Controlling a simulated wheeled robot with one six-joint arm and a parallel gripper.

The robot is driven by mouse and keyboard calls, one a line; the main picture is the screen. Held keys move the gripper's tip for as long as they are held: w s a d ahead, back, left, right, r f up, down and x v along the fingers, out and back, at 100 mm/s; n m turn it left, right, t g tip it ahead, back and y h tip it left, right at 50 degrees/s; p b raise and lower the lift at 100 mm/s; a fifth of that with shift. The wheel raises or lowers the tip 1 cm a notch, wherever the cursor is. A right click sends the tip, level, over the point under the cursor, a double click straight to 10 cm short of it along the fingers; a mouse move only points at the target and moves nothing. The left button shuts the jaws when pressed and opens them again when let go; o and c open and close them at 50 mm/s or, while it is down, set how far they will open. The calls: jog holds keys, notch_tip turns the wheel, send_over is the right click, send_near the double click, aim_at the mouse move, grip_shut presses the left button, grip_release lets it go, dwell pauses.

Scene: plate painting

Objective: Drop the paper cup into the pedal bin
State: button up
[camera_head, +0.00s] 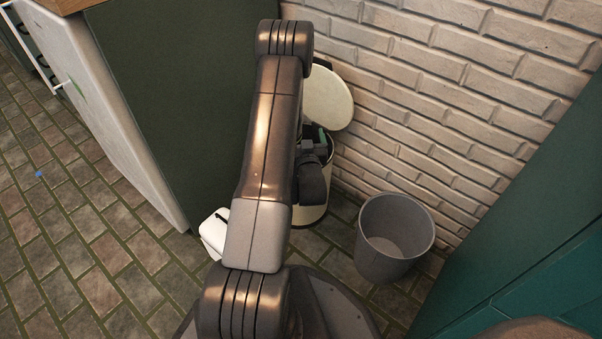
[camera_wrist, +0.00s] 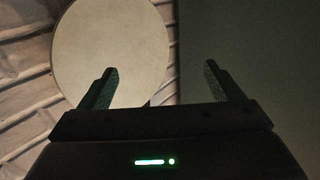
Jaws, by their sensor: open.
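The pedal bin (camera_head: 313,214) is cream with a dark rim. It stands against the brick wall, partly hidden behind my arm. Its round cream lid (camera_head: 327,98) is raised; the lid (camera_wrist: 110,45) also fills the left-centre of the wrist view. My gripper (camera_head: 321,138) is at the bin's mouth, mostly hidden by my arm in the head view. In the wrist view my gripper (camera_wrist: 159,76) is open, its two fingers wide apart with nothing seen between them. The paper cup is not seen in either view; the inside of the pedal bin is hidden.
A grey open waste bin (camera_head: 396,238) stands right of the pedal bin and looks empty. A small white container (camera_head: 212,235) sits on the floor to the left. A dark green cabinet side (camera_head: 180,90) borders the left, teal panels (camera_head: 520,250) the right. Tiled floor is free at the left.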

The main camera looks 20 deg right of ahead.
jog(key=p+v, duration=0.1)
jog(key=v, duration=0.8)
jog(key=b+x, duration=0.3)
jog(key=x, duration=1)
jog(key=shift+w+r+p, duration=0.15)
jog(key=shift+r+p, duration=0.45)
jog(key=shift+r, duration=0.45)
jog(key=shift+w+r+p, duration=0.15)
jog(key=shift+r+p, duration=0.4)
jog(key=shift+r, duration=0.5)
